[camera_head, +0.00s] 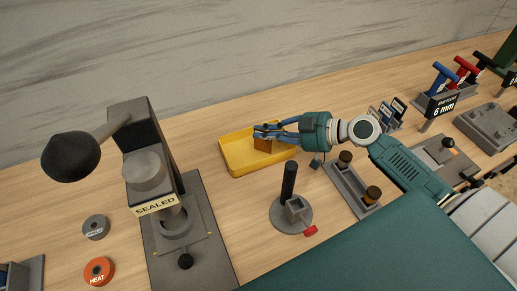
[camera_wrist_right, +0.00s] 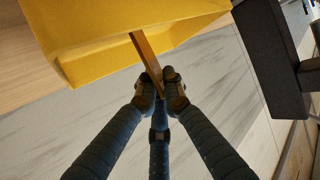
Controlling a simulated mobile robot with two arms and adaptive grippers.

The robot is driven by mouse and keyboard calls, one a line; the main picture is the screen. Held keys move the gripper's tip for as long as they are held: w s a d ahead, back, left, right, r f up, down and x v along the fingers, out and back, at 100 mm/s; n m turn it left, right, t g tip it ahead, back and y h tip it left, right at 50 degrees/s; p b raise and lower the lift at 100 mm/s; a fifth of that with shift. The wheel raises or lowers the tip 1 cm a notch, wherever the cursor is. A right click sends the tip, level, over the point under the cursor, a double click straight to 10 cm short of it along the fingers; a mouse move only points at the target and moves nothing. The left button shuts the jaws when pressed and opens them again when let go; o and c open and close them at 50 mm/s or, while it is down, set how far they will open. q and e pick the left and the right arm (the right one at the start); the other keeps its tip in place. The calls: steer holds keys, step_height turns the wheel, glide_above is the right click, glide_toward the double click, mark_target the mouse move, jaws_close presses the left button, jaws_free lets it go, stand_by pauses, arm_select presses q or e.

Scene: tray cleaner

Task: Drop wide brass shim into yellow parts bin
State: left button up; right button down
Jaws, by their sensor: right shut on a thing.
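The yellow parts bin (camera_head: 236,163) is a shallow open tray on the wooden bench, at the middle of the head view. My right gripper (camera_head: 263,133) reaches over it from the right, shut on the brass shim (camera_head: 263,146), a flat brownish-gold plate. In the right wrist view the shim (camera_wrist_right: 147,55) shows edge-on between the fingertips (camera_wrist_right: 162,92), and its far part overlaps the bin (camera_wrist_right: 90,35). I cannot tell whether the shim touches the bin. My left gripper is not in view.
A dark press with a "SEALED" label (camera_head: 156,205) stands left of the bin. Grey (camera_head: 96,227) and orange (camera_head: 99,271) discs lie at left.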

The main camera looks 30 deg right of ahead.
steer(key=c, duration=1.8)
jaws_free()
steer(key=v, duration=1.2)
steer(key=shift+r, duration=0.15)
steer(key=shift+a, duration=0.1)
